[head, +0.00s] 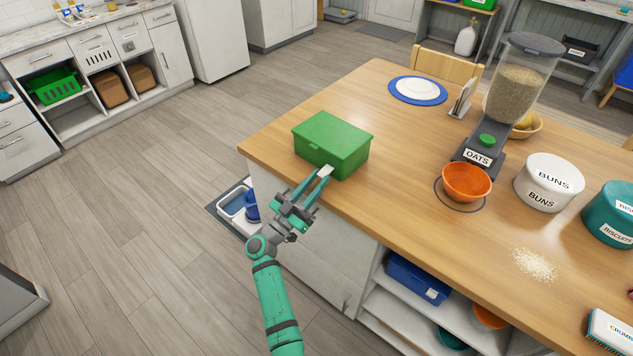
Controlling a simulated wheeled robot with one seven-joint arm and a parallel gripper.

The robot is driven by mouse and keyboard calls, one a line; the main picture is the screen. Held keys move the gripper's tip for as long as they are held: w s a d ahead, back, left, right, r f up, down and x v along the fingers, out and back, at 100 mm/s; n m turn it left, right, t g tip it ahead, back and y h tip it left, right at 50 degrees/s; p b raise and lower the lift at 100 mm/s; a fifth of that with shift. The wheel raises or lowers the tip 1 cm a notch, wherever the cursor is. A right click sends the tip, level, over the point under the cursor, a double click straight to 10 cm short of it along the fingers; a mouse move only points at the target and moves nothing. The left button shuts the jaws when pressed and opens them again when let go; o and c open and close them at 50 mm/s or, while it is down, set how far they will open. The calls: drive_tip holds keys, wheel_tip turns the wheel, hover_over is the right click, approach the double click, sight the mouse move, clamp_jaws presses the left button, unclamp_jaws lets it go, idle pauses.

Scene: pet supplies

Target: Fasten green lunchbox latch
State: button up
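The green lunchbox (333,136) stands on the wooden counter near its front left edge. Its lid lies down on the box, with no clear gap at the rim. A small pale piece (325,171) shows low at its front face, right at my fingertips; I cannot tell whether it is the latch or part of my fingers. My gripper (321,175) reaches up from below the counter edge to the front of the box. Its two teal fingers are apart. Whether they touch the box is too small to tell, and the latch's position is unclear.
An orange bowl (467,182) sits under the oats dispenser (517,85) to the right. A white buns tin (549,182) and a teal biscuits tin (610,214) stand further right. A blue-rimmed plate (418,90) lies behind. Counter around the lunchbox is clear.

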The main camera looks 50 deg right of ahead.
sight(323, 173)
drive_tip(key=shift+r, duration=0.1)
drive_tip(key=shift+a+r+y, duration=0.3)
drive_tip(key=shift+r+y, duration=0.45)
drive_tip(key=shift+y, duration=0.55)
drive_tip(key=r+y, duration=0.1)
drive_tip(key=y, duration=0.1)
drive_tip(key=r+y, duration=0.1)
drive_tip(key=y, duration=0.1)
drive_tip(key=shift+d+r+y, duration=0.2)
drive_tip(key=shift+r+y, duration=0.1)
drive_tip(key=shift+r, duration=0.05)
drive_tip(key=r+y, duration=0.1)
drive_tip(key=d+y, duration=0.1)
drive_tip(key=y, duration=0.1)
drive_tip(key=r+y, duration=0.1)
drive_tip(key=y, duration=0.1)
drive_tip(key=shift+w+d+r, duration=0.1)
drive_tip(key=shift+d+r, duration=0.2)
drive_tip(key=shift+d+r+g+y, duration=0.15)
drive_tip(key=shift+d+r+y, duration=0.15)
drive_tip(key=shift+y, duration=0.55)
drive_tip(key=shift+d+r+g+y, duration=0.15)
drive_tip(key=shift+d+y, duration=0.25)
drive_tip(key=shift+y, duration=0.45)
drive_tip(key=o, duration=1.1)
drive_tip(key=shift+c, duration=0.2)
